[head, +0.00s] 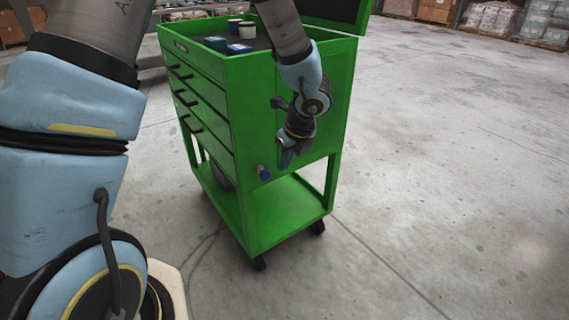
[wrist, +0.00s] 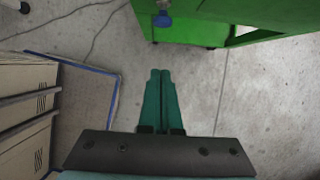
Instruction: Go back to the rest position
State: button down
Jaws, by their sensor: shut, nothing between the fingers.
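My gripper (head: 287,158) hangs in front of the side of a green tool cart (head: 292,207) in the head view, pointing down. In the wrist view the two green fingers of my gripper (wrist: 161,72) lie side by side, shut, with nothing between them. Bare concrete floor lies beyond the fingertips. The green cart (wrist: 207,32) fills the top right of the wrist view. A blue knob (head: 264,173) sticks out of the cart's side, left of and a little below my gripper; it also shows in the wrist view (wrist: 163,20).
Small tins and blue boxes (head: 240,48) stand on the cart's top. A beige cabinet (wrist: 30,120) and a blue-edged frame (wrist: 84,64) are at the left of the wrist view. Boxes and wrapped pallets (head: 490,18) line the far back. Open concrete floor lies right of the cart.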

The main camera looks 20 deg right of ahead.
dwell(0.3)
jog(key=a+r+n+g+p, duration=0.1)
jog(key=a+r+n+p, duration=0.2)
jog(key=a+r+n, duration=0.3)
jog(key=s+a+r+n+g+p, duration=0.1)
jog(key=a+r+n+p, duration=0.3)
jog(key=a+n, duration=1.1)
jog(key=s+a+r+n+h+p, duration=0.1)
jog(key=a+r+n+p, duration=0.2)
jog(key=a+r+n, duration=0.7)
jog(key=shift+a+n+g, duration=0.4)
jog(key=shift+n, duration=0.5)
